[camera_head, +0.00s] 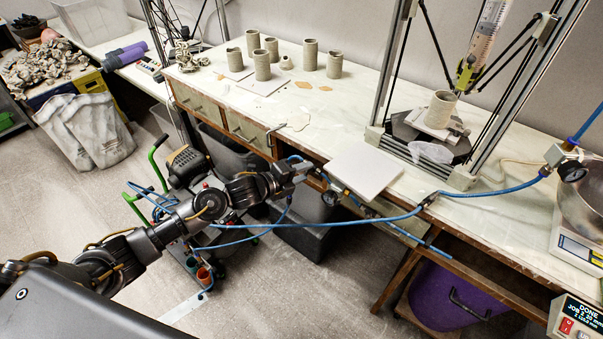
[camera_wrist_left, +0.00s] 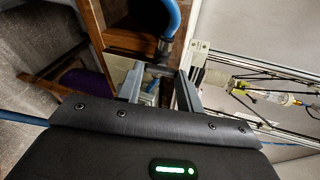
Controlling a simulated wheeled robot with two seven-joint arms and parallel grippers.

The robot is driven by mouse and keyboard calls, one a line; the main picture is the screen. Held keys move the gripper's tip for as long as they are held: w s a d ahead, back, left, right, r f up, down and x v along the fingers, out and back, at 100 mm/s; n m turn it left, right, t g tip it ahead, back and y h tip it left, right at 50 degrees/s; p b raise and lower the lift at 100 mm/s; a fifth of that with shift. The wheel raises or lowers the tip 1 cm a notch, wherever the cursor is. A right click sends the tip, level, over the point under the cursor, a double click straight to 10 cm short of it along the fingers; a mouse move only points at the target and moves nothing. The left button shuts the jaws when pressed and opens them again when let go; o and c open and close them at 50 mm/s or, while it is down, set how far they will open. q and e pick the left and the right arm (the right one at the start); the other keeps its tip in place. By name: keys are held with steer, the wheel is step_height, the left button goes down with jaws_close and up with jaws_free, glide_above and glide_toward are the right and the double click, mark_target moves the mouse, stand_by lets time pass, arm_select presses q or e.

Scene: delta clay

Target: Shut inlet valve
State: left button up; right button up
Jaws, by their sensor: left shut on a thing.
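My left gripper (camera_head: 301,166) is at the front edge of the bench, by the blue air line. In the left wrist view, its two fingers (camera_wrist_left: 160,84) stand either side of a small fitting below a dark connector (camera_wrist_left: 162,50) on a thick blue hose (camera_wrist_left: 172,18). The gripper is shut on this fitting, which appears to be the inlet valve. The fingers hide most of it, so I cannot tell its handle's angle. My right gripper is not in view.
A pale square board (camera_head: 363,171) overhangs the bench edge just right of the gripper. A clay printer holds a grey cylinder (camera_head: 440,108). Several clay cylinders (camera_head: 262,65) stand behind.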

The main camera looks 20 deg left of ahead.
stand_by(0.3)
arm_select(q)
steer(key=o, duration=1)
steer(key=shift+s, duration=0.1)
steer(key=shift+b+v, duration=1)
steer(key=shift+v, duration=4.35)
